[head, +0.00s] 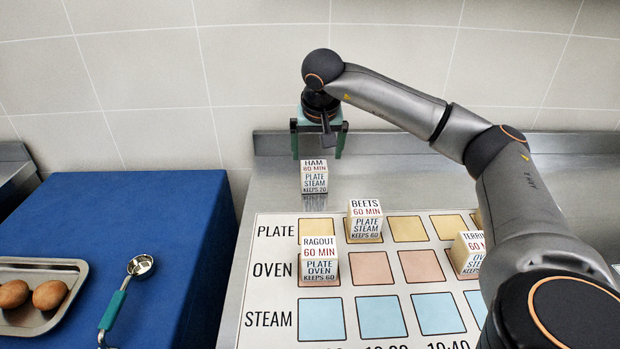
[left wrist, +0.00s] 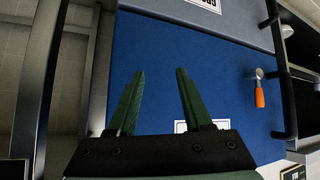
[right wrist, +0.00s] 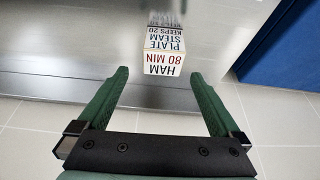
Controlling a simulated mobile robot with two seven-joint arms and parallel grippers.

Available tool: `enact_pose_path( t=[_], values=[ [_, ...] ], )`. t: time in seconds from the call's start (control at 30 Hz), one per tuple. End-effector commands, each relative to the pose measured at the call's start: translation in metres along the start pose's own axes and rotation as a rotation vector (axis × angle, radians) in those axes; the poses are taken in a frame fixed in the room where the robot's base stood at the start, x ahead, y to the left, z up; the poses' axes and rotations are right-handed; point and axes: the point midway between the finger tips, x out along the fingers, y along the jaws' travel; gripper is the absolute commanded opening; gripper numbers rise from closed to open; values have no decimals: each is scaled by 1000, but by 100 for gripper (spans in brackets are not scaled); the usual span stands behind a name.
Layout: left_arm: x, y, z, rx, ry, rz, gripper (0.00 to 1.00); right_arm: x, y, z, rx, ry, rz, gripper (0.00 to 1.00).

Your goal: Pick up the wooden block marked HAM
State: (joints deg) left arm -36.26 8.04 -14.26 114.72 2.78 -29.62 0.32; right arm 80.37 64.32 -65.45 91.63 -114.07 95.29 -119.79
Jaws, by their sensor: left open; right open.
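The HAM block (head: 314,177) is a pale cube with printed text, standing upright on the steel counter behind the printed chart. My right gripper (head: 320,158) is open and hangs above and slightly behind the block, its fingers pointing down. In the right wrist view the HAM block (right wrist: 164,56) lies ahead of the open fingertips (right wrist: 158,75), roughly centred between them and apart from both. My left gripper (left wrist: 155,72) is open and empty over a blue surface in the left wrist view; it is not in the head view.
The BEETS block (head: 365,224), RAGOUT block (head: 318,262) and TERRINE block (head: 468,254) stand on the chart (head: 278,222). My right arm covers the chart's right side.

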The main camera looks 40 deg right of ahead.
Motion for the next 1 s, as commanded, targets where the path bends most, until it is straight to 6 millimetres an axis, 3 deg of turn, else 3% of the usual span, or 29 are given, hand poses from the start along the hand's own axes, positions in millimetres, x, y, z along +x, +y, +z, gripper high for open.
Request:
enact_pose_path(
  t=[0.27,0.53,0.87,1.0],
  values=[
    [3,0,-1,2,3,2,50,26,-1,1,-2,-1,1,100],
    [5,2,2,3,-5,6,50,65,-3,3,-1,-3,1,100],
    [5,3,2,5,-5,9,50,71,-4,3,-2,0,-1,100],
    [5,3,2,5,-4,9,50,70,-4,3,-2,0,-1,84]
  ],
)
